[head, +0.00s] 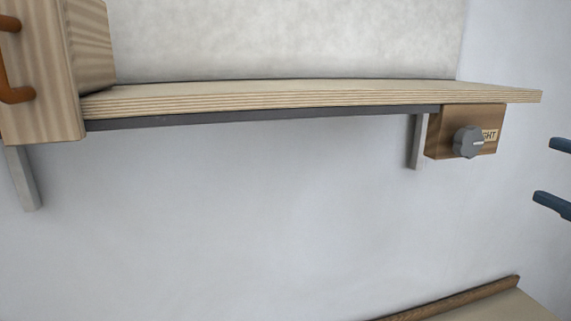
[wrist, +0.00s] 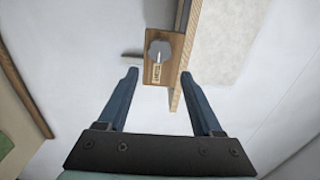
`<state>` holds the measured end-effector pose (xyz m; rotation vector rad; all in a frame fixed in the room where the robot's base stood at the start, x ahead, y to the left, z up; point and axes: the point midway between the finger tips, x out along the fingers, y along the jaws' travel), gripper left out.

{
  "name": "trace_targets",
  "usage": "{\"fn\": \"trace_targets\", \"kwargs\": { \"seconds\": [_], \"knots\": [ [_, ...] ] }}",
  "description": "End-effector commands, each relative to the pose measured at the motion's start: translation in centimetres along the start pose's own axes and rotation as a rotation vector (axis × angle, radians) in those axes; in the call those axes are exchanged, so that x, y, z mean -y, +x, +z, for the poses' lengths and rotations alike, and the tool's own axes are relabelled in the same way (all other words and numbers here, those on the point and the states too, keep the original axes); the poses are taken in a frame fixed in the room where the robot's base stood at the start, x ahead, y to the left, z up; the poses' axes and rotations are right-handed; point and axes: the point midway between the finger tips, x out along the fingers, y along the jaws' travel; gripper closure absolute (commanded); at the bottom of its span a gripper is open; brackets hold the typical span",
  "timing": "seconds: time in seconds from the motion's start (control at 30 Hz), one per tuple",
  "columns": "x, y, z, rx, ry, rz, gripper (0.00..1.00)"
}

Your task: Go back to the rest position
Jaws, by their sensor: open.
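My gripper (head: 556,174) shows at the right edge of the head view as two blue fingers, spread apart with nothing between them. In the wrist view my gripper (wrist: 160,88) is open, its fingers pointing toward a wooden box with a grey knob. The knob (head: 467,142) sits on the front of the wooden box (head: 438,140), under the right end of a plywood shelf. In the head view the fingers are to the right of the knob, apart from it. In the wrist view the knob (wrist: 159,50) lies beyond the fingertips.
The plywood shelf (head: 300,97) runs across the wall on grey brackets (head: 416,142). A wooden cabinet with an orange handle (head: 14,95) stands at the left. A wood-edged surface (head: 450,299) is at the lower right. The space below the shelf is clear.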

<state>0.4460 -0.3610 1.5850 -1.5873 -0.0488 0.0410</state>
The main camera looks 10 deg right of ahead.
Motion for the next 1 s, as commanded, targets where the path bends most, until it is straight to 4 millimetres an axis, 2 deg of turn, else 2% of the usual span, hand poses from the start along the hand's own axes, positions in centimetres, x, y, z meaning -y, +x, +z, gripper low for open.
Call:
{"fn": "trace_targets", "kwargs": {
  "seconds": [0.03, 0.07, 0.17, 0.23, 0.27, 0.3, 0.37, 0.4, 0.5, 0.6, 0.7, 0.77, 1.0],
  "knots": [
    [-0.8, 1.8, 1.4, -0.008, -0.058, 0.002, 0.33],
    [-1.0, 2.9, 2.2, -0.023, -0.109, 0.0, 0.33],
    [-1.4, 7.2, 6.4, -0.097, -0.358, -0.031, 0.33],
    [-0.9, 9.5, 10.8, -0.161, -0.58, -0.081, 0.33],
    [-0.5, 10.2, 12.9, -0.191, -0.678, -0.11, 0.33],
    [0.2, 10.6, 15.9, -0.233, -0.805, -0.155, 0.33],
    [1.5, 10.4, 20.3, -0.301, -0.98, -0.232, 0.33],
    [2.3, 9.8, 23.0, -0.348, -1.079, -0.283, 0.33],
    [4.3, 7.4, 28.8, -0.464, -1.272, -0.405, 0.33],
    [5.7, 4.6, 32.7, -0.566, -1.39, -0.499, 0.33],
    [6.5, 2.5, 34.9, -0.639, -1.455, -0.556, 0.33],
    [6.8, 1.8, 35.6, -0.665, -1.476, -0.573, 0.33],
    [7.0, 1.5, 35.9, -0.679, -1.485, -0.581, 0.33]
  ]
}}
